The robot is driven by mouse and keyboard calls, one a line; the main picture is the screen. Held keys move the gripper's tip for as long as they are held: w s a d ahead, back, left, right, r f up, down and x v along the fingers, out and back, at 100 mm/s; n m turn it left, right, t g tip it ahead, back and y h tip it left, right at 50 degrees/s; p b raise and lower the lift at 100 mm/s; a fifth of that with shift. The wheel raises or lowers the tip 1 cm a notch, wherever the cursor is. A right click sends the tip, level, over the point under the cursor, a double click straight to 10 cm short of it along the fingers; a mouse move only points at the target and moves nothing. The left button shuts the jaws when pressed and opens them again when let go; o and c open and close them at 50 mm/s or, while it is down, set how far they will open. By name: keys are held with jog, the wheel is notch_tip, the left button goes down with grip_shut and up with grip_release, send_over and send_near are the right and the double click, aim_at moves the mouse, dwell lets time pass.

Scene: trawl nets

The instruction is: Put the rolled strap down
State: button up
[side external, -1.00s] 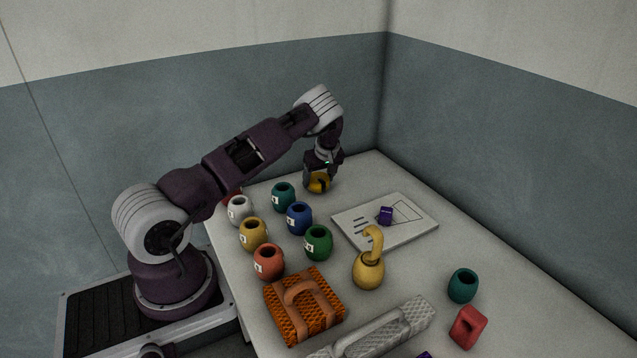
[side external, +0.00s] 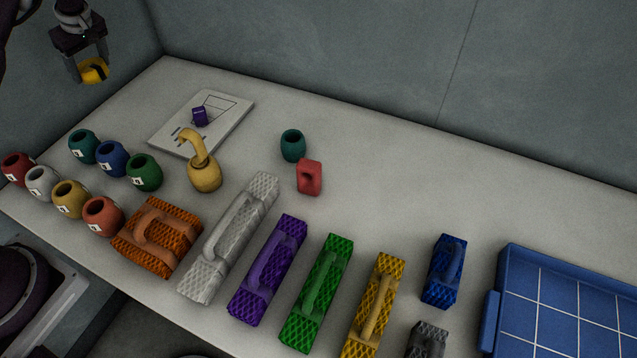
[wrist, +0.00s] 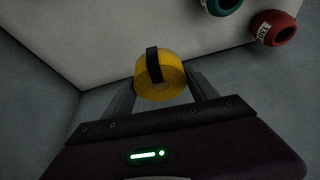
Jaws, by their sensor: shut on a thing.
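The rolled strap (side external: 95,74) is a yellow roll with a black band across it. My gripper (side external: 90,72) is at the upper left of the side view, shut on the strap with a finger on each side. In the wrist view the strap (wrist: 172,84) sits between the finger ends, its black band facing the camera. In the side view the strap shows against the wall, apart from the tabletop (side external: 370,170) and past its left edge. Its exact height is hard to tell.
Several numbered pots, such as the teal pot (side external: 84,150), stand on the left of the table. A white board (side external: 228,112) with a purple piece (side external: 200,117) lies at the back. Net bundles line the front, beside a blue tray (side external: 507,285). The back middle is clear.

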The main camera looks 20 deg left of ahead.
jog(key=w+d+f+m+t+h, duration=0.15)
jog(key=w+d+m, duration=0.35)
jog(key=d, duration=0.8)
jog(key=w+d+f+m+t+h, duration=0.1)
jog(key=w+d+m+h, duration=0.15)
jog(key=d+m, duration=0.7)
jog(key=w+d+f+m+t+h, duration=0.1)
jog(key=w+d+m+t, duration=0.2)
jog(key=d, duration=1.2)
jog(key=s+d+m+g+h, duration=0.25)
jog(key=d+m, duration=0.55)
jog(key=d, duration=1)
jog(key=m+g+h, duration=0.2)
jog(key=m+g, duration=0.1)
jog(key=m, duration=0.7)
send_over(372, 221)
jog(key=a, duration=0.1)
jog(key=shift+n, duration=0.25)
jog(key=f, duration=1.1)
jog(key=shift+a+f, duration=0.25)
jog(key=shift+f, duration=0.1)
jog(key=o, duration=1.6)
jog(key=shift+c, duration=0.2)
